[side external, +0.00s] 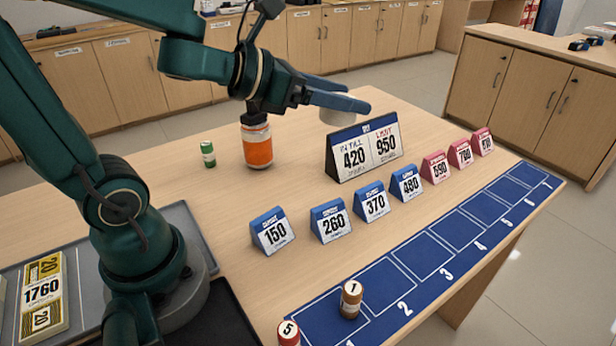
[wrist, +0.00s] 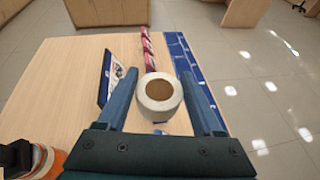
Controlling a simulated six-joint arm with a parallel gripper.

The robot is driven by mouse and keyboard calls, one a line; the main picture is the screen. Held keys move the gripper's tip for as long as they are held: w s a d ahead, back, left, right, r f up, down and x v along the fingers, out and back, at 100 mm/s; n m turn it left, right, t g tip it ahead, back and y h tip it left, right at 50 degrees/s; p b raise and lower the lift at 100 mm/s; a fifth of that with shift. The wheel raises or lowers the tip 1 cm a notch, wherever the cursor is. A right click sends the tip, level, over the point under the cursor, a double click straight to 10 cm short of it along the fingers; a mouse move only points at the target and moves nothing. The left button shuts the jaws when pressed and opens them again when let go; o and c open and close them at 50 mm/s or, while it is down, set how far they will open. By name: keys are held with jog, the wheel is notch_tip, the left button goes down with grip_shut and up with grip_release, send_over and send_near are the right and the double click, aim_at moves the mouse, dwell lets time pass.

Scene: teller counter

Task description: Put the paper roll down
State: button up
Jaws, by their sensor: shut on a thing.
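The paper roll (side external: 343,108) is white, with a brown core that shows in the wrist view (wrist: 158,92). In the side view the near finger hides part of the roll. In the wrist view the roll lies between the fingers (wrist: 158,85), its core opening facing the camera.
An orange container (side external: 257,148) and a small green roll (side external: 208,153) stand left of the sign. Several blue and pink number signs (side external: 330,222) form a row before a blue numbered strip (side external: 390,280). Brown (side external: 351,300) and red (side external: 289,333) rolls stand near its front end.

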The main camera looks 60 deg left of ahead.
jog(key=w+d+f+m+g+h, duration=0.1)
jog(key=w+d+m+g+h, duration=0.15)
jog(key=m+h, duration=0.25)
jog(key=m+g+h, duration=0.6)
jog(key=m+g, duration=0.2)
send_over(389, 270)
notch_tip(389, 270, down, 15)
jog(key=shift+r, duration=0.2)
jog(key=shift+f, duration=2.05)
jog(key=shift+f, duration=0.6)
jog(key=o, duration=1.4)
jog(key=shift+c, duration=0.2)
